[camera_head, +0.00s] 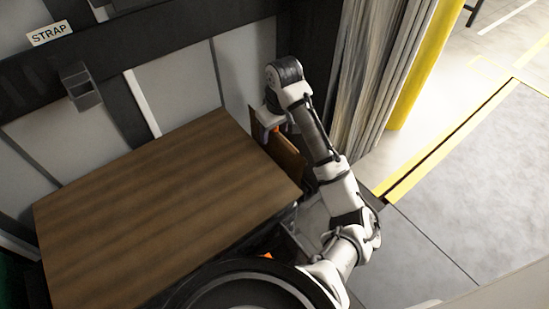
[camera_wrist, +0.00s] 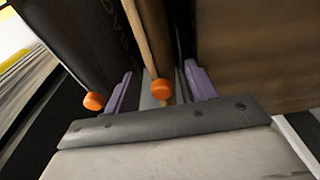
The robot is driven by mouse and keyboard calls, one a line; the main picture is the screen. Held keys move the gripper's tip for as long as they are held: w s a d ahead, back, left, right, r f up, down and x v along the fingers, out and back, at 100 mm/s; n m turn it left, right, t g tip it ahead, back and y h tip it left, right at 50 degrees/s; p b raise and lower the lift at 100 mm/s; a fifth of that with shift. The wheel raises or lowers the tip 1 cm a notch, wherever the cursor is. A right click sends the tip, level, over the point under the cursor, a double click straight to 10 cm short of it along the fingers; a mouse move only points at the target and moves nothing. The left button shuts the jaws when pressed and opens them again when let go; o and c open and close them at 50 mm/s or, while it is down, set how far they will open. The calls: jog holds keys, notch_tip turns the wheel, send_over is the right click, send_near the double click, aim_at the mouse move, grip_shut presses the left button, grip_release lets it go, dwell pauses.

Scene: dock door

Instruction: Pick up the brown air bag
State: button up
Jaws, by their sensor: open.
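The brown air bag (camera_head: 290,155) stands on edge as a thin upright panel at the right end of the wood-topped crate in the head view, partly hidden by my arm. In the wrist view the brown air bag (camera_wrist: 150,35) shows as a narrow tan edge with an orange cap near its lower end. My gripper (camera_wrist: 160,85) is open, its two purple fingers on either side of this edge and cap. The gripper also shows in the head view (camera_head: 271,118), above the bag. I cannot tell whether either finger touches it.
A dark bag (camera_wrist: 85,35) with lettering and its own orange cap stands left of the fingers. A brown face (camera_wrist: 255,50) rises close on the right. The wood-topped crate (camera_head: 160,205) fills the left; a pale curtain (camera_head: 365,80) and yellow post (camera_head: 412,75) stand right.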

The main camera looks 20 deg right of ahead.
aim_at(274, 156)
notch_tip(274, 156, down, 4)
jog(key=shift+w+a+r, duration=0.15)
grip_shut()
dwell(0.3)
